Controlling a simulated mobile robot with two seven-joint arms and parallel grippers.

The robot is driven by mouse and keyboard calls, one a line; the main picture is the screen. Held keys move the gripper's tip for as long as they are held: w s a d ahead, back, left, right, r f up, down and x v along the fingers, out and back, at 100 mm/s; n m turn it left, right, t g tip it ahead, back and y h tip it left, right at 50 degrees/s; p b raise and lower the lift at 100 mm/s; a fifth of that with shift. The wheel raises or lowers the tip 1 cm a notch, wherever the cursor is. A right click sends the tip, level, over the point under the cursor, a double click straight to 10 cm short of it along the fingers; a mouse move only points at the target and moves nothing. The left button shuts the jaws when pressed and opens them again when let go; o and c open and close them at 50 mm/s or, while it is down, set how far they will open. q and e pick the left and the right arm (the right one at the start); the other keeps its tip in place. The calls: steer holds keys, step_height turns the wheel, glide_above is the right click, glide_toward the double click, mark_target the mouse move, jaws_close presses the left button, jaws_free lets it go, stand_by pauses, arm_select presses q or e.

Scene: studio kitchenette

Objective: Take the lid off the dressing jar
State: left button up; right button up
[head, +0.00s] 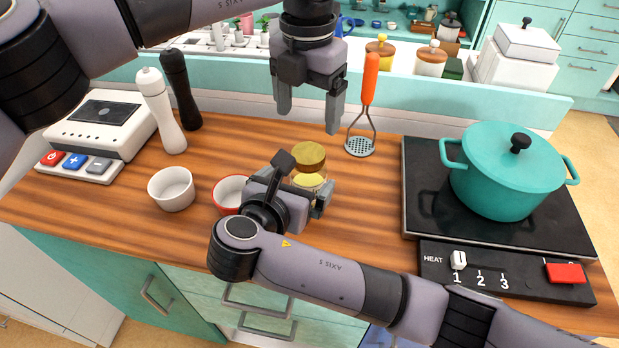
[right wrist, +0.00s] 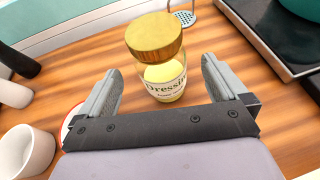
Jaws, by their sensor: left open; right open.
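The dressing jar (right wrist: 166,88) stands upright on the wooden counter, pale yellow inside with a white label. Its gold-brown lid (right wrist: 154,38) sits on top; in the head view the lid (head: 309,155) shows just beyond my right gripper, which partly hides the jar (head: 309,181). My right gripper (head: 300,190) is open, low over the counter; in the right wrist view its fingers (right wrist: 162,82) point toward the jar, one to each side, and I cannot tell whether they touch it. My left gripper (head: 309,112) is open and empty, above and behind the jar.
A masher with an orange handle (head: 370,80) stands behind the jar to the right. A teal pot (head: 500,180) sits on the black hob. Two bowls, one white (head: 171,188) and one red-rimmed (head: 228,190), are left of the jar. Black (head: 180,90) and white (head: 162,112) mills stand by a scale (head: 100,130).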

steer(key=shift+x, duration=2.5)
